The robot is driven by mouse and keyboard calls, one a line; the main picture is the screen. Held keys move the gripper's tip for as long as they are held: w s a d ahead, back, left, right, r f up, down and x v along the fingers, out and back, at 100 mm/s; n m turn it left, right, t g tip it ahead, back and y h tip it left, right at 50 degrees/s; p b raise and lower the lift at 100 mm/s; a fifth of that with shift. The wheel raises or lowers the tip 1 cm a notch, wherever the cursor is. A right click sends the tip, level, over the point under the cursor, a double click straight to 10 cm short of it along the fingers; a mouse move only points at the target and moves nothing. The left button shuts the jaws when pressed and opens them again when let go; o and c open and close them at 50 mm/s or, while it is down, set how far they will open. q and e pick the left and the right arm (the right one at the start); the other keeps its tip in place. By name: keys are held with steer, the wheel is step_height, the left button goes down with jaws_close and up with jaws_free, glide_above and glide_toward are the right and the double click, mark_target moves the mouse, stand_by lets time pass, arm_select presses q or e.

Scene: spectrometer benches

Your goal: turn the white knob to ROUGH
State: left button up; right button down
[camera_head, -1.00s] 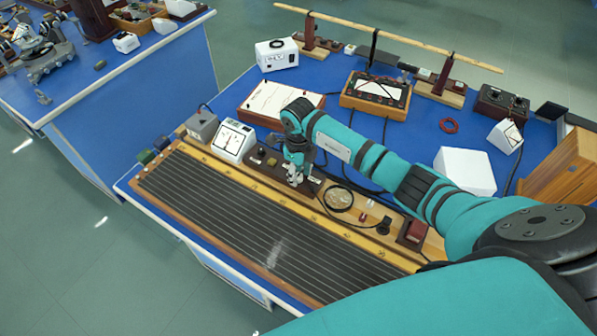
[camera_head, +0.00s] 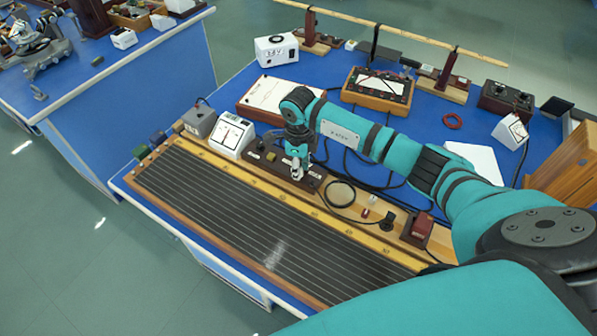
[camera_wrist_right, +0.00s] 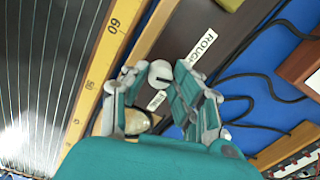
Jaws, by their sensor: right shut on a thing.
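The white knob (camera_wrist_right: 160,74) sits on a dark brown panel (camera_wrist_right: 190,22) in the right wrist view. A ROUGH label (camera_wrist_right: 202,46) lies above and to the right of it, and a FINE label (camera_wrist_right: 157,100) below it. My right gripper (camera_wrist_right: 157,78) has its fingers on both sides of the knob and is shut on it. In the head view my right gripper (camera_head: 297,172) points down at the dark panel behind the wire board; the knob is hidden there. A dark mark shows on the knob's side, but its exact setting is unclear. My left gripper is out of view.
The long wire board (camera_head: 230,220) with its yellow scale (camera_wrist_right: 104,55) lies in front of the panel. A white meter (camera_head: 232,135) stands to the left. My right arm covers part of the blue bench.

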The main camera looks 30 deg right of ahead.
steer(key=n+b, duration=0.5)
steer(key=b, duration=0.1)
steer(key=shift+f, duration=0.2)
steer(key=n+b, duration=0.2)
steer(key=shift+r+n, duration=0.1)
steer(key=shift+n, duration=0.3)
steer(key=shift+r+n+b, duration=0.1)
steer(key=shift+n+b, duration=0.3)
steer(key=shift+b, duration=0.05)
steer(key=c, duration=1.1)
jaws_free()
steer(key=shift+o, duration=0.2)
step_height(320, 180, up, 12)
